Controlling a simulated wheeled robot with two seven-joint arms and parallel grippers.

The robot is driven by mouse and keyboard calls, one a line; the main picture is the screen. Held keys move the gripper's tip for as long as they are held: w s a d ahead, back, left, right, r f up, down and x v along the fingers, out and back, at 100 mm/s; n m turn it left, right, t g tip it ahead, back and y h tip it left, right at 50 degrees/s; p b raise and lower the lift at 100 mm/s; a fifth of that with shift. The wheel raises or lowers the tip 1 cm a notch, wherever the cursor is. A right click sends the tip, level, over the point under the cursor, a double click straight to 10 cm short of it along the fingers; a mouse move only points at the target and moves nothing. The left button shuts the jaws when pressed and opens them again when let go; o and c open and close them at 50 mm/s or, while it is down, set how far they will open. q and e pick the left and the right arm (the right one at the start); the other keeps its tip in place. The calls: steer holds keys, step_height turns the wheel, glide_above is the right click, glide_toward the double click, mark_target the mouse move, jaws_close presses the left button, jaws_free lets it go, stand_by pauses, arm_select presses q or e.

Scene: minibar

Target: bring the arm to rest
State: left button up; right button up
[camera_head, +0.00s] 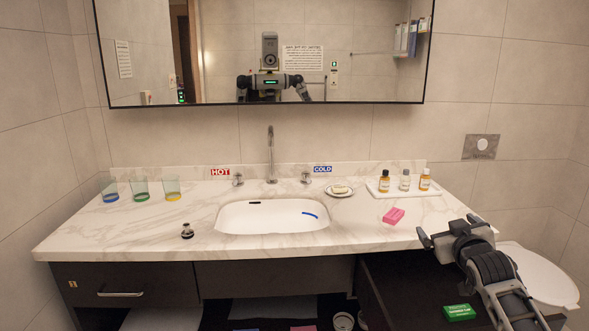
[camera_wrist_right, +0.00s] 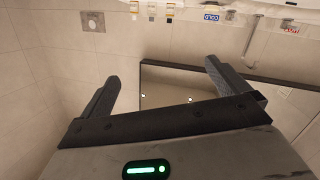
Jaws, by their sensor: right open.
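My right gripper (camera_head: 452,230) is at the right end of the marble counter (camera_head: 360,235), by its front right corner. Its two fingers are spread wide with nothing between them. In the right wrist view the same open gripper (camera_wrist_right: 165,85) shows both dark fingers apart and empty, against the wall and mirror. My right arm comes in from the lower right. My left gripper does not show directly.
The white sink (camera_head: 272,222) is mid-counter, three glasses (camera_head: 141,189) at left. A toilet (camera_head: 535,275) is right of my arm; a green box (camera_head: 459,312) is below.

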steer(key=s+a+f+n+g+y, duration=0.1)
steer(key=s+a+f+y, duration=0.1)
steer(key=s+a+f, duration=0.6)
steer(key=s+a+f+g+y, duration=0.15)
steer(key=s+a+f, duration=0.25)
steer(key=s+f, duration=0.7)
steer(key=s+a+f+g, duration=0.1)
steer(key=s+a+f, duration=0.2)
steer(key=s, duration=0.6)
steer(key=s+a+f+g+y, duration=0.1)
steer(key=s+a+f+g, duration=0.1)
steer(key=s, duration=0.8)
steer(key=a+f, duration=0.1)
steer(key=a, duration=0.1)
steer(key=shift+s+a+f+m, duration=0.15)
steer(key=shift+a+f+m, duration=0.15)
steer(key=shift+a+f, duration=0.1)
